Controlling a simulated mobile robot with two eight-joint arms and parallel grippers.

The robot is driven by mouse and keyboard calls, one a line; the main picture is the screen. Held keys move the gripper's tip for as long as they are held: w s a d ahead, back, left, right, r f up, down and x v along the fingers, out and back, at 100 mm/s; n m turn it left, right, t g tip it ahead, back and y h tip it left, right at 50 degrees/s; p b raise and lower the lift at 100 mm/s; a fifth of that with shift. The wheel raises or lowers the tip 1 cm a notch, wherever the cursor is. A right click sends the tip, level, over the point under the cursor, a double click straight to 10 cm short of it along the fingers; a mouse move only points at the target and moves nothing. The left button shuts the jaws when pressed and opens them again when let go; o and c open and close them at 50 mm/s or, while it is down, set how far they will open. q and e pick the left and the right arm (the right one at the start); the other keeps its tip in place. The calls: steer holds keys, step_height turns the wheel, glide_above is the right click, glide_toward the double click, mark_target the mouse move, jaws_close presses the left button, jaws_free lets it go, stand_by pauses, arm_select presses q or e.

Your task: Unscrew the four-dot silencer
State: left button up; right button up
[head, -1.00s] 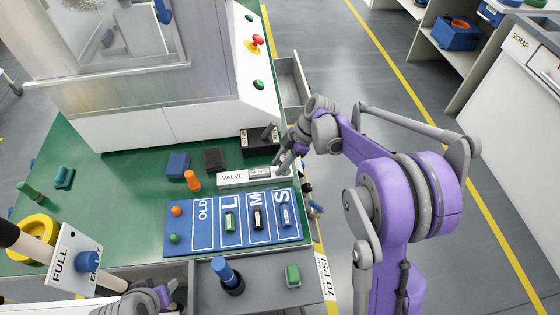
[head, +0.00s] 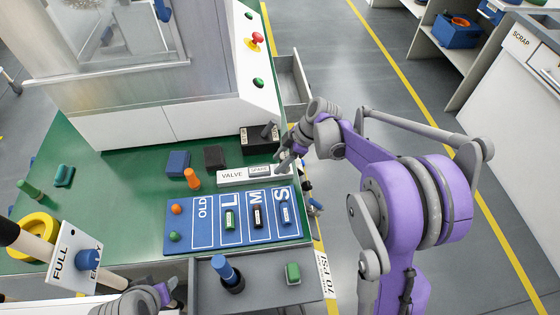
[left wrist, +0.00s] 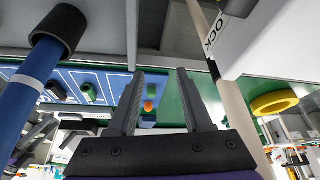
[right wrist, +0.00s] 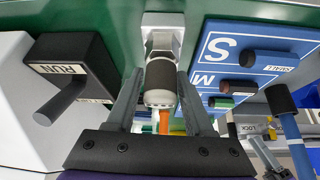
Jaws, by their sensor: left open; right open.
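A cylinder with a dark sleeve and a white collar (right wrist: 161,84), seemingly the silencer, sits on a pale block in the right wrist view. I cannot make out its dots. My right gripper (right wrist: 160,100) is open, with its fingers on either side of the cylinder and gaps visible. In the head view, my right gripper (head: 286,161) is by the right end of the white VALVE block (head: 232,177) and hides the silencer. My left gripper (left wrist: 155,85) is open and empty; in the head view it is low at the bottom edge, partly cut off.
A blue mat (head: 183,239) marked OLD, L, M, S holds small coloured parts. A black box with a lever (head: 258,143) is close to my right gripper. A grey tray (head: 262,298) holds a blue-topped tool (head: 225,272) and a green block (head: 293,273). A FULL sign (head: 70,257) stands left.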

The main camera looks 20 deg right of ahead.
steer(key=m, duration=0.1)
steer(key=m+t, duration=0.1)
steer(key=m, duration=0.1)
steer(key=shift+w+t+h, duration=0.15)
steer(key=shift+t+h, duration=0.15)
steer(key=shift+h, duration=0.1)
steer(key=m, duration=0.1)
steer(key=m+t+h, duration=0.1)
steer(key=m, duration=0.3)
steer(key=shift+w+d+t+h, duration=0.3)
steer(key=shift+h, duration=0.1)
steer(key=c, duration=0.8)
steer(key=shift+o, duration=0.2)
steer(key=n, duration=0.2)
steer(key=n+g+y, duration=0.1)
steer(key=n, duration=0.1)
steer(key=n+g+y, duration=0.1)
steer(key=n, duration=0.1)
steer(key=shift+s+a, duration=0.2)
steer(key=shift+s, duration=0.05)
steer(key=n+g, duration=0.1)
steer(key=n, duration=0.1)
steer(key=n+g, duration=0.1)
steer(key=n, duration=0.1)
steer(key=s+n+g+y, duration=0.1)
steer(key=n, duration=0.1)
steer(key=shift+a, duration=0.15)
steer(key=o, duration=0.8)
steer(key=shift+c, duration=0.2)
